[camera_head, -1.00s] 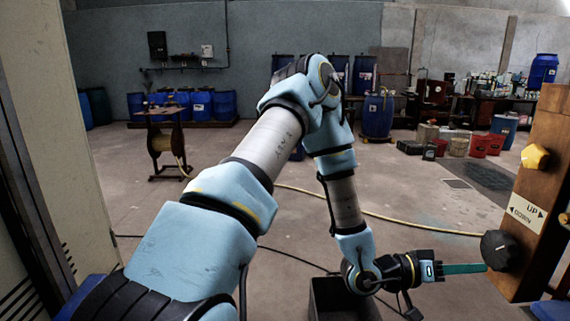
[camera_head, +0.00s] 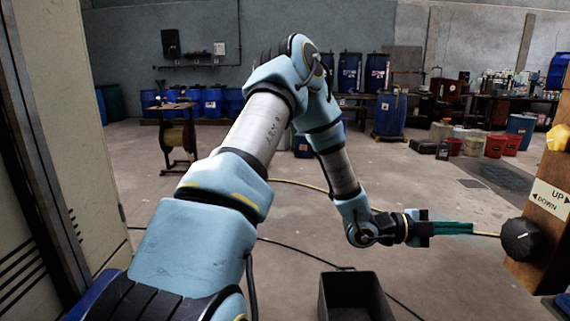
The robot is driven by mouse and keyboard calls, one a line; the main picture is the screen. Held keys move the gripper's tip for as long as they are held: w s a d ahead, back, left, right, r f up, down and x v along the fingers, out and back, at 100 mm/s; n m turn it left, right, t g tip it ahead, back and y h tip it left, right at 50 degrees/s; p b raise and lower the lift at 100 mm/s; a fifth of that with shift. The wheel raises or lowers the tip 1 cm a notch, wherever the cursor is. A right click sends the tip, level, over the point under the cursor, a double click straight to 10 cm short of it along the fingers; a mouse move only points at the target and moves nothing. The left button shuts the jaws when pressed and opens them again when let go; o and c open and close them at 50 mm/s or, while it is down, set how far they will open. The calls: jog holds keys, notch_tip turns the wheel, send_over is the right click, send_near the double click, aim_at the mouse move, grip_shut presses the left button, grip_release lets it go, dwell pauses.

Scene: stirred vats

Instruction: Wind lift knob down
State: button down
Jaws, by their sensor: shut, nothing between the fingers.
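The black round knob (camera_head: 521,240) sits low on the wooden post at the right edge, with a small pale mark on its face. A label (camera_head: 550,198) above it reads UP with an arrow to the right and DOWN with an arrow to the left. My gripper (camera_head: 472,228) is left of the knob, at about its height in the picture. Its teal fingers are shut and empty and point right towards the knob. A gap shows between fingertips and knob. I take this knob to be the lift knob, as it is beside the UP/DOWN label.
A yellow knob (camera_head: 558,137) is higher on the wooden post (camera_head: 533,262). A dark open bin (camera_head: 352,298) stands on the floor below my gripper. Hoses cross the floor. Blue drums (camera_head: 389,115) and a wooden stand (camera_head: 178,140) are farther back. A pale panel is close on the left.

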jog(key=d+b, duration=0.1)
jog(key=d, duration=0.5)
jog(key=shift+s+d, duration=0.2)
jog(key=shift+d, duration=0.1)
jog(key=shift+s, duration=0.35)
dwell(0.5)
jog(key=shift+s+f+b, duration=0.25)
jog(key=shift+f+b, duration=0.45)
jog(key=shift+b, duration=1.2)
jog(key=shift+s+f+b, duration=0.45)
jog(key=shift+f+b, duration=0.2)
jog(key=shift+b, duration=1.15)
jog(key=shift+w+f, duration=0.1)
jog(key=shift+f, duration=0.05)
jog(key=a+b, duration=0.2)
jog(key=a, duration=0.4)
jog(key=shift+w, duration=0.35)
